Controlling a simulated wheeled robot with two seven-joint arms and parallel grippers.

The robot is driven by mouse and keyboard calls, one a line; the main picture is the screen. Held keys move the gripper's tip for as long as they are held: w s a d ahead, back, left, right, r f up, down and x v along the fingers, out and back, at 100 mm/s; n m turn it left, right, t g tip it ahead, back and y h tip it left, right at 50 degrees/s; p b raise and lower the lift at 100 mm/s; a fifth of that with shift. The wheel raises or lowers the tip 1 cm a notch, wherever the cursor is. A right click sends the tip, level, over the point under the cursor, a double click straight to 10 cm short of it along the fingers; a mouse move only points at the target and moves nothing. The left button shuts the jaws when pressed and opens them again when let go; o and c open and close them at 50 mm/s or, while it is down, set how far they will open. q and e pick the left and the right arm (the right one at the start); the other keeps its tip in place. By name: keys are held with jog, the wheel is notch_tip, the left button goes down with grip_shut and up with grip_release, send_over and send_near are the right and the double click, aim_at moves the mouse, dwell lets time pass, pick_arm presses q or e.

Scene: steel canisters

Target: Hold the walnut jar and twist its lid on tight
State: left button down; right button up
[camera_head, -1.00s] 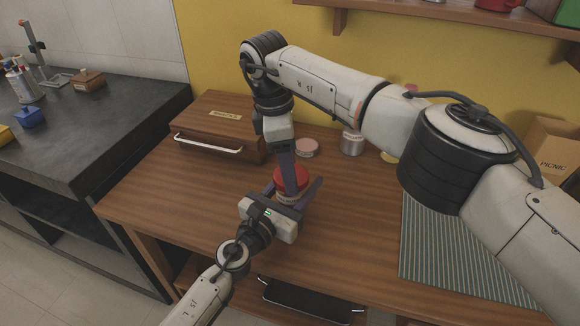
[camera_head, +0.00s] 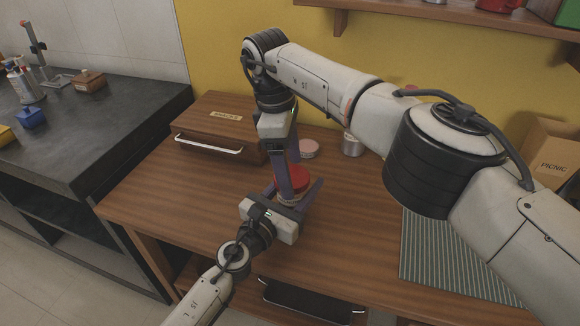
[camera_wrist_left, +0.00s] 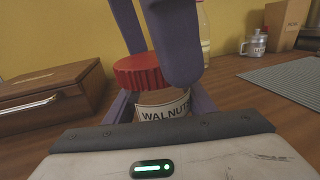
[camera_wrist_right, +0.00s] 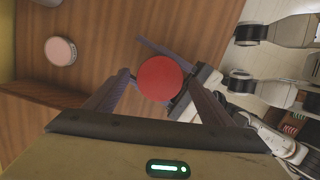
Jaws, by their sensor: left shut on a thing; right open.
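The walnut jar (camera_wrist_left: 163,108) stands on the wooden table, its label reading "WALNUTS" in part in the left wrist view. A red ridged lid (camera_wrist_left: 140,71) sits on top of it; the lid also shows from above in the right wrist view (camera_wrist_right: 160,78). My left gripper (camera_head: 292,192) is shut around the jar's body from the front, low over the table. My right gripper (camera_head: 291,180) comes down from above with its fingers on either side of the lid, open; in the right wrist view its fingers (camera_wrist_right: 155,90) stand apart from the lid.
A wooden box (camera_head: 222,125) with a metal handle stands behind and left. A pink-topped round container (camera_head: 309,149) and a metal canister (camera_head: 352,145) stand behind the jar. A striped mat (camera_head: 450,255) lies at the right. The table left of the jar is clear.

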notch_tip(320, 180, up, 4)
jog(key=shift+r, duration=0.15)
jog(key=shift+c, duration=0.2)
